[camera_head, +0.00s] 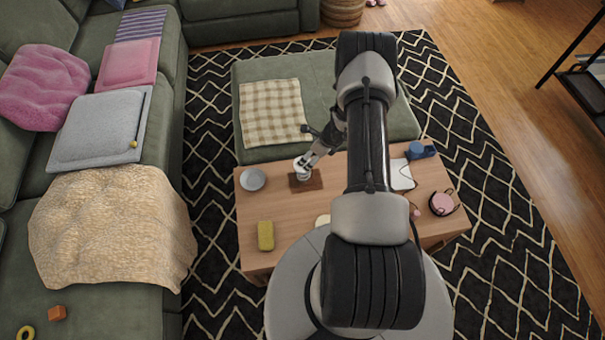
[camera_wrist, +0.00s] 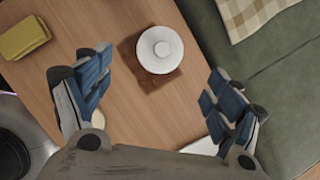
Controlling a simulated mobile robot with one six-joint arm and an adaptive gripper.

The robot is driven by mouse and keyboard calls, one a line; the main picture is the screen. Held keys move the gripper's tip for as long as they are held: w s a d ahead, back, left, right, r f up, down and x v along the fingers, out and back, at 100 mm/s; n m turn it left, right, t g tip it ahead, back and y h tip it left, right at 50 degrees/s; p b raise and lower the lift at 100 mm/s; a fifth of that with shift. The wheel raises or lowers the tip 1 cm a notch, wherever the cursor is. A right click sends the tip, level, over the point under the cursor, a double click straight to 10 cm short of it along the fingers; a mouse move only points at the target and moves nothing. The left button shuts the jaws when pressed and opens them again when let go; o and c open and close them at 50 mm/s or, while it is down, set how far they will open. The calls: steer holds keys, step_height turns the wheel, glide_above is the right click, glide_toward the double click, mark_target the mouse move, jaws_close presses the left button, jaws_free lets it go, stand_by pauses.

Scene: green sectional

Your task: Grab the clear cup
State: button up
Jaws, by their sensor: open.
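A round, whitish, cup-like thing (camera_wrist: 160,50) with a small disc in its middle stands on a square brown board (camera_wrist: 138,74) in the wrist view. I cannot tell whether it is clear. In the head view it shows small and pale (camera_head: 302,175) on the brown board (camera_head: 316,184) on the wooden table, partly covered by my gripper (camera_head: 306,162). In the wrist view my gripper (camera_wrist: 160,64) is open and empty, its blue-padded fingers spread wide to either side of the thing, apart from it.
A pale round dish (camera_head: 252,179) lies left of the board, and a yellow sponge-like block (camera_head: 265,236) nearer the front. A white item (camera_head: 401,174), a blue thing (camera_head: 420,150) and a pink round thing (camera_head: 442,203) lie on the right. A green ottoman (camera_head: 332,98) adjoins the table's far side.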

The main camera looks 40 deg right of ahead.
mark_target(303, 171)
steer(key=b+x, duration=0.1)
steer(key=x, duration=0.2)
steer(key=b+x, duration=0.1)
steer(key=x, duration=0.2)
steer(key=b+x, duration=0.1)
steer(key=x, duration=0.2)
steer(key=shift+w+f+b, duration=0.15)
steer(key=shift+w+b, duration=0.2)
steer(key=shift+c, duration=0.6)
steer(key=c, duration=1.4)
steer(key=shift+c, duration=0.2)
